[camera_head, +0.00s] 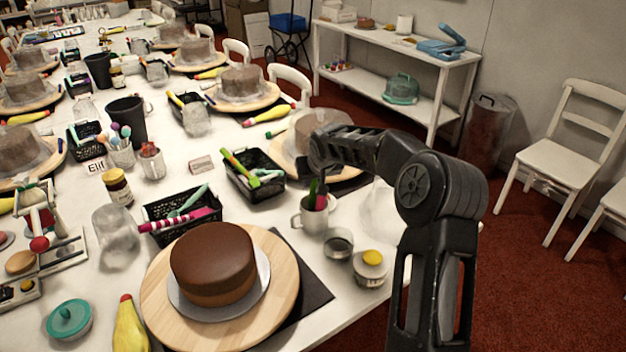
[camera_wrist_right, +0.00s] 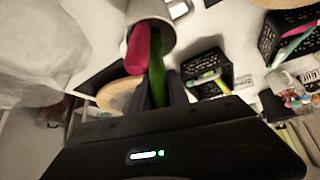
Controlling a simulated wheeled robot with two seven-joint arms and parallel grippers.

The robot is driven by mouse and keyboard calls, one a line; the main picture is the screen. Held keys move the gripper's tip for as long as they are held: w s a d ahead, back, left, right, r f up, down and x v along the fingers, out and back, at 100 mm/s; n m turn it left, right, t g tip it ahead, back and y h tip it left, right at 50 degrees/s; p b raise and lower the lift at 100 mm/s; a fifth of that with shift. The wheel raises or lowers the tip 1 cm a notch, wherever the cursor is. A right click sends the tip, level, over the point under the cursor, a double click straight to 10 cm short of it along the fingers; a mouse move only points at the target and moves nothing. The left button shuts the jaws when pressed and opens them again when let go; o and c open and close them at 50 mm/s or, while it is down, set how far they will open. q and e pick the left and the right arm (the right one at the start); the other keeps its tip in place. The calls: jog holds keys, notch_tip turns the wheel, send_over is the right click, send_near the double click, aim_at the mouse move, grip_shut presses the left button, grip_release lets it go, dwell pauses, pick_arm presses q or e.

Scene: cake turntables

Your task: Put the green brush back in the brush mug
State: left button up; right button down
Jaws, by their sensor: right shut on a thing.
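The white brush mug (camera_head: 311,221) stands upright on the table, right of the chocolate cake. It also shows at the top of the right wrist view (camera_wrist_right: 181,10). A pink-red brush (camera_wrist_right: 139,48) stands in it and sticks out of its mouth. The green brush (camera_wrist_right: 157,72) runs from the mug's mouth up between my right fingers; its lower end is hidden by the mug. My right gripper (camera_wrist_right: 158,97) is shut on the green brush, just above the mug. In the head view the green brush (camera_head: 312,190) shows beside the pink-red one. My left gripper is not in view.
A small metal cup (camera_head: 338,244) and a yellow-topped jar (camera_head: 370,268) stand close in front of the mug. A black basket (camera_head: 253,176) is behind it to the left. A chocolate cake (camera_head: 213,262) on a wooden turntable (camera_head: 165,312) is at front left.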

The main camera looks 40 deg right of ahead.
jog(key=shift+f, duration=0.2)
dwell(0.3)
jog(key=shift+f+b, duration=1.1)
jog(key=shift+f, duration=0.05)
jog(key=c, duration=1.2)
grip_release()
jog(key=shift+o, duration=0.2)
jog(key=shift+r+p, duration=3.1)
jog(key=shift+r, duration=2.05)
jog(key=shift+f, duration=0.1)
